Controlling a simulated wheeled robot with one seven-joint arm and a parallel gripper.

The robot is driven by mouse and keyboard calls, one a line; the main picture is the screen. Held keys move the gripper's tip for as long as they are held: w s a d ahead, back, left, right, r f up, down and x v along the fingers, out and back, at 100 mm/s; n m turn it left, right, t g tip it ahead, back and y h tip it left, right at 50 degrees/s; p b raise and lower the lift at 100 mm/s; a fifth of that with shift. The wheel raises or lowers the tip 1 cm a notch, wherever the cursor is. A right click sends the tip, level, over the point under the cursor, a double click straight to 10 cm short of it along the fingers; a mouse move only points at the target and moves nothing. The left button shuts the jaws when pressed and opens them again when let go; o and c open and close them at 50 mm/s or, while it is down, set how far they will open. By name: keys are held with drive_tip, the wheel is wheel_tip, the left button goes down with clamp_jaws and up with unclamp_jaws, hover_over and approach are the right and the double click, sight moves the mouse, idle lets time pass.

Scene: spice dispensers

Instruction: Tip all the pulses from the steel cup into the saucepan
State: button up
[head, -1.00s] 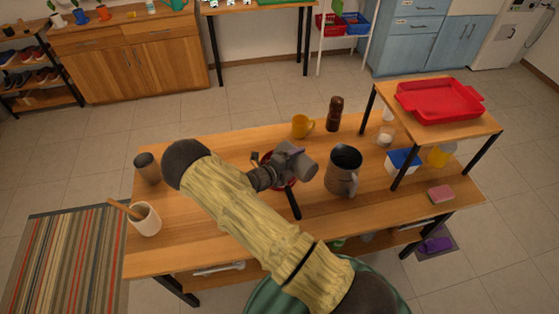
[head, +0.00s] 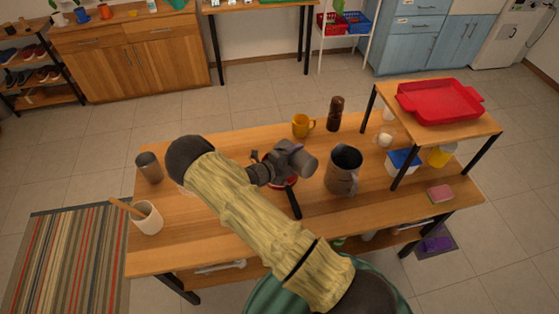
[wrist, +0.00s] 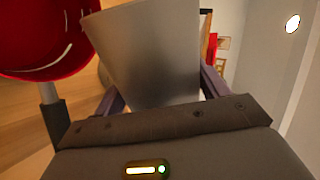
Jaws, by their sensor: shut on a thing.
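My gripper (wrist: 160,100) is shut on the steel cup (wrist: 155,60), which sits between its two fingers in the wrist view. The cup also shows in the head view (head: 303,164) at the end of my arm. The red saucepan (wrist: 45,50) is at the upper left of the wrist view, beside the cup, with its dark handle pointing down. In the head view the saucepan (head: 290,183) is mostly hidden behind my gripper; its black handle points toward the front of the table. The pulses do not show in either view.
A dark jug (head: 343,172) stands just right of the saucepan on the wooden table (head: 235,250). A yellow mug (head: 301,125) and brown mill (head: 335,113) stand behind. A metal tumbler (head: 148,168) and white crock (head: 147,218) stand left. A raised shelf with a red tray (head: 440,100) is right.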

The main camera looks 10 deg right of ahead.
drive_tip(key=shift+d+r, duration=0.1)
drive_tip(key=shift+r, duration=0.1)
drive_tip(key=shift+w+n, duration=0.3)
drive_tip(key=shift+s+r, duration=0.15)
drive_tip(key=shift+s, duration=0.05)
drive_tip(key=shift+w+a, duration=0.15)
drive_tip(key=shift+a, duration=0.45)
drive_tip(key=shift+w+a+p, duration=0.1)
drive_tip(key=shift+p, duration=0.2)
drive_tip(key=shift+d+r+n, duration=0.15)
drive_tip(key=shift+d+n, duration=0.15)
drive_tip(key=shift+d, duration=0.3)
drive_tip(key=shift+w+a, duration=0.1)
drive_tip(key=shift+a, duration=0.05)
drive_tip(key=shift+w+a+r+n+g+h, duration=0.15)
drive_tip(key=shift+a+n+g+h, duration=0.05)
drive_tip(key=shift+n+g+h, duration=0.1)
